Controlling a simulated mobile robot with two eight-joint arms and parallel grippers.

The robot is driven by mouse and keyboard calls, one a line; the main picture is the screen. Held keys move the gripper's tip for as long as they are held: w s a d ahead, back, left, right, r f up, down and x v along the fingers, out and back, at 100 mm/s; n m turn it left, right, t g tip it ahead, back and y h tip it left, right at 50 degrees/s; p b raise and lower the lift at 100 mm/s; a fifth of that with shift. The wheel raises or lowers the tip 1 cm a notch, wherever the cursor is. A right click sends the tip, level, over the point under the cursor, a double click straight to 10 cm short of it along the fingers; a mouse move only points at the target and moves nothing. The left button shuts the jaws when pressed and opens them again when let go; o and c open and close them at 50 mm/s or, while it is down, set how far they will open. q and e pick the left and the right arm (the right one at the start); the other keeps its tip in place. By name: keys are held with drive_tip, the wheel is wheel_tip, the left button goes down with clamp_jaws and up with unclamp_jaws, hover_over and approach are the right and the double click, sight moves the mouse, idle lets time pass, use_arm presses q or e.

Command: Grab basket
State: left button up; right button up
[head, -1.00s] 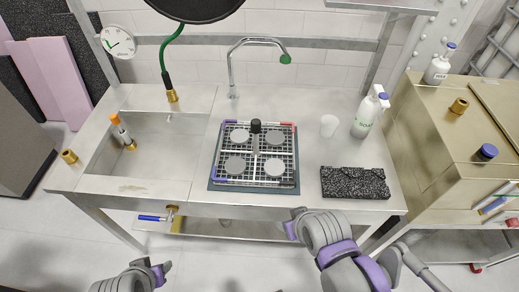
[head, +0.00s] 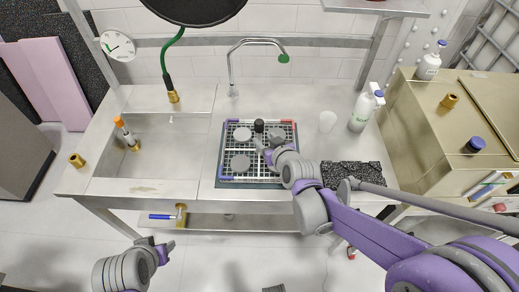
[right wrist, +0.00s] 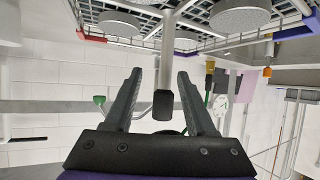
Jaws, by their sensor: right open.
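The basket (head: 225,150) is a wire grid tray with purple and red edge pieces, lying on the steel counter. It holds several grey discs and has an upright centre post with a black knob (head: 259,126). My right gripper (head: 263,145) is over the basket, close to the post, and hides part of the grid and discs. In the right wrist view, upside down, the post and knob (right wrist: 163,105) show between the two open fingers (right wrist: 160,75); whether they touch is not clear. My left gripper (head: 159,243) is open and empty, low in front of the counter.
A sink (head: 160,150) is left of the basket. A faucet (head: 232,75) stands behind it. A beige cabinet (head: 425,115) stands further right.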

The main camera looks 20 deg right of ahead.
drive_tip(key=shift+a+r+x, duration=0.1)
drive_tip(key=shift+a+x, duration=0.05)
drive_tip(key=shift+x, duration=1)
drive_tip(key=shift+a+r+x, duration=0.1)
drive_tip(key=shift+a+x, duration=0.05)
drive_tip(key=shift+x, duration=1.05)
drive_tip(key=shift+a+r+x, duration=0.1)
drive_tip(key=shift+a+x, duration=0.05)
drive_tip(key=shift+x, duration=1)
drive_tip(key=shift+w, duration=0.1)
clamp_jaws()
